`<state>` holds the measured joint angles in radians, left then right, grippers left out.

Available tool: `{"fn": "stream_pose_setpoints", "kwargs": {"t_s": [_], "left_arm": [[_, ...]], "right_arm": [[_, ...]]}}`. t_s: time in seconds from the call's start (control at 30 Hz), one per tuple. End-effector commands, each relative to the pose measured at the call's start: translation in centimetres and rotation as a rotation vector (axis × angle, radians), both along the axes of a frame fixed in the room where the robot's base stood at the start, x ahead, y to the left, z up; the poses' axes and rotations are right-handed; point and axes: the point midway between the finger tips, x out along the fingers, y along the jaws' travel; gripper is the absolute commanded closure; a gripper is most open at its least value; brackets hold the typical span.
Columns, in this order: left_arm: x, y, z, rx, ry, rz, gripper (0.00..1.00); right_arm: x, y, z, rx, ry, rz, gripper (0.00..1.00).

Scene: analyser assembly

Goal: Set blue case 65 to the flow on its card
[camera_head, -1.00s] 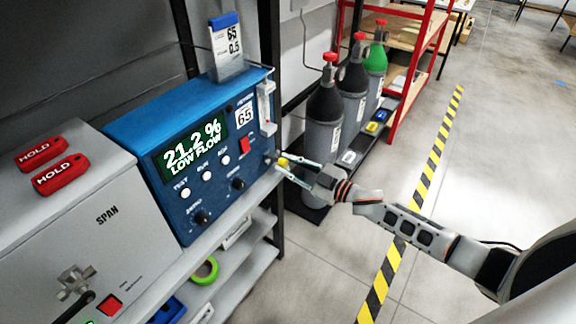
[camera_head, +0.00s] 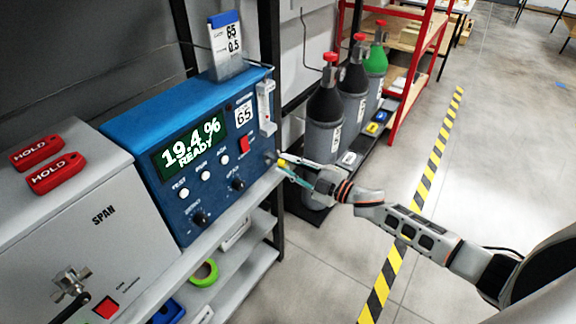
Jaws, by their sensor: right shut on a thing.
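The blue case 65 (camera_head: 150,110) stands on the shelf. Its display (camera_head: 190,145) reads "19.4 % READY". Its card (camera_head: 226,45) stands in a clear holder on top, showing 65 and 0.5. A narrow flow tube (camera_head: 267,108) is upright at the right end of the front; its float level is too small to read. My right gripper (camera_head: 284,164) is shut on a small yellow knob (camera_head: 282,162) at the case's lower right, below the tube; the fingers partly hide the knob. My left gripper is out of view.
A grey SPAN case (camera_head: 70,225) with two red HOLD tags (camera_head: 50,172) on top stands at the left. Several gas cylinders (camera_head: 324,125) stand in a dark tray behind my right gripper. A black shelf post (camera_head: 270,40) is close by. The floor at right is clear.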

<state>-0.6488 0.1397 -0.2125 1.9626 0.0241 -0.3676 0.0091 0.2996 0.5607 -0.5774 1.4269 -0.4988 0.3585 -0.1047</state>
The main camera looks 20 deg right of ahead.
Motion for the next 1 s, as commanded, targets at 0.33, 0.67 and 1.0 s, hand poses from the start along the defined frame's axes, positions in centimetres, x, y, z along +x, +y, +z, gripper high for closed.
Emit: {"fn": "stream_pose_setpoints", "kwargs": {"t_s": [0.33,0.67,1.0], "left_arm": [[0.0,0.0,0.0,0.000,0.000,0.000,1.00],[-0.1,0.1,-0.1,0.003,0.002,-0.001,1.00],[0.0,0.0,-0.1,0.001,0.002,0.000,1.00]], "right_arm": [[0.0,0.1,0.0,0.002,0.001,0.001,0.63],[-0.1,0.0,0.0,0.002,0.001,0.000,0.63],[-3.7,-2.9,-0.2,0.000,0.005,-0.001,0.63]]}}
